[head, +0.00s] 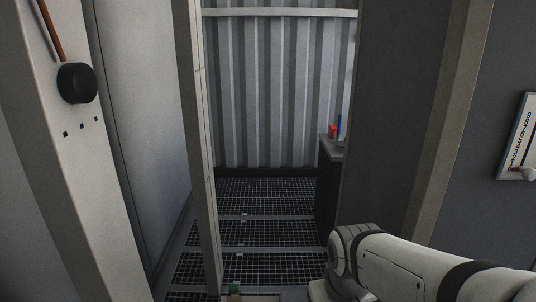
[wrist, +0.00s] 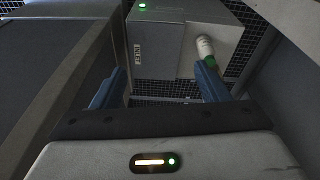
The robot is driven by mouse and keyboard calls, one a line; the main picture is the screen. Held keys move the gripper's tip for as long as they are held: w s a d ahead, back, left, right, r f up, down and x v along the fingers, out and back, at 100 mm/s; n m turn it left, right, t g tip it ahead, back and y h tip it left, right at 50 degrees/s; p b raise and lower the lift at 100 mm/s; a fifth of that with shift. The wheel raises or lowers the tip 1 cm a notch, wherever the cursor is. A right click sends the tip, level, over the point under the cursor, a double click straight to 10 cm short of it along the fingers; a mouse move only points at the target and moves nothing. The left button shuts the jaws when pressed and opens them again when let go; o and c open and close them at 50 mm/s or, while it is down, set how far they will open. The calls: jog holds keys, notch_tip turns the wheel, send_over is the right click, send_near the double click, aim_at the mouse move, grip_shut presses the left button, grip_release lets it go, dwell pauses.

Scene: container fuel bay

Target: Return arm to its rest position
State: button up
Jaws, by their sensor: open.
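My gripper (wrist: 163,70) shows in the wrist view with its two blue fingers spread wide apart. Nothing is held between them. A grey box (wrist: 165,45) with a small label and a green light lies beyond the fingertips. A white, round-ended piece with a green band (wrist: 206,50) shows beside the right finger; I cannot tell whether they touch. In the head view my white arm reaches in from the lower right, bent at a joint, and my gripper is out of sight there.
A tall doorway with a pale post (head: 203,150) opens onto a grated floor (head: 265,200) and a corrugated wall (head: 275,90). A dark cabinet (head: 327,185) inside bears a red item (head: 333,131) and a blue item (head: 339,127). A dark panel (head: 395,120) stands right of the opening.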

notch_tip(320, 180, up, 24)
jog(key=s+d+m+p, duration=0.1)
jog(key=s+p, duration=0.1)
jog(key=p, duration=1.8)
jog(key=shift+s+r, duration=0.25)
jog(key=shift+c, duration=0.5)
